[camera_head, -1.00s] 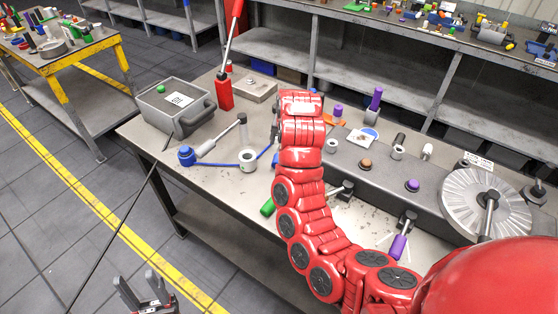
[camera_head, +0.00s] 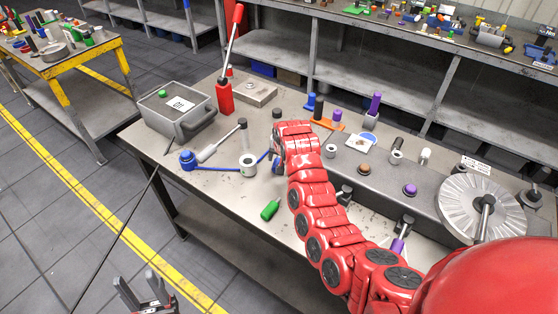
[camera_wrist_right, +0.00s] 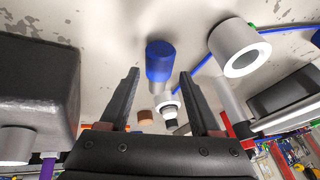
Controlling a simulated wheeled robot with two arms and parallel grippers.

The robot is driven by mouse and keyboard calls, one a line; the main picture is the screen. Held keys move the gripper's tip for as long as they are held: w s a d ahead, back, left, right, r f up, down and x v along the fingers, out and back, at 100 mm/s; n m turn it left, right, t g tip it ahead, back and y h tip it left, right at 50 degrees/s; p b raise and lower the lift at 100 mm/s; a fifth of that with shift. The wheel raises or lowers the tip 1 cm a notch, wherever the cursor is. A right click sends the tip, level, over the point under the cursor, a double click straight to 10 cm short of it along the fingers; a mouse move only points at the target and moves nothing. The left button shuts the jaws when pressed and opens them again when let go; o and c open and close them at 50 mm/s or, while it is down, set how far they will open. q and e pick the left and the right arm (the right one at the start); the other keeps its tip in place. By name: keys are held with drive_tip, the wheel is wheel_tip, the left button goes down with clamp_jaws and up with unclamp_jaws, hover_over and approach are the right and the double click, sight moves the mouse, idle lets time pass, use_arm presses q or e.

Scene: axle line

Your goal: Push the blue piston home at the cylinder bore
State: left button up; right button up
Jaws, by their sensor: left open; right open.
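In the right wrist view a blue piston (camera_wrist_right: 159,62) with a silver part below it in the picture lies in line with the gap between my right gripper's fingers (camera_wrist_right: 160,95). The fingers are open, and I see no contact. In the head view my right gripper (camera_head: 277,160) is mostly hidden behind my wrist, so I cannot match the piston there. A pale hollow cylinder with an open bore (camera_wrist_right: 242,62) stands to one side; it also shows on the bench in the head view (camera_head: 248,163). My left gripper (camera_head: 145,292) is open and empty, off the bench.
A grey block (camera_wrist_right: 40,85) stands close on the left of the right wrist view. A large ribbed disc (camera_head: 482,207) stands at right.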

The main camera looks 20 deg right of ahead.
sight(279, 161)
drive_tip(key=shift+p+x, duration=0.7)
drive_tip(key=shift+x, duration=0.95)
drive_tip(key=shift+w+d, duration=0.1)
clamp_jaws()
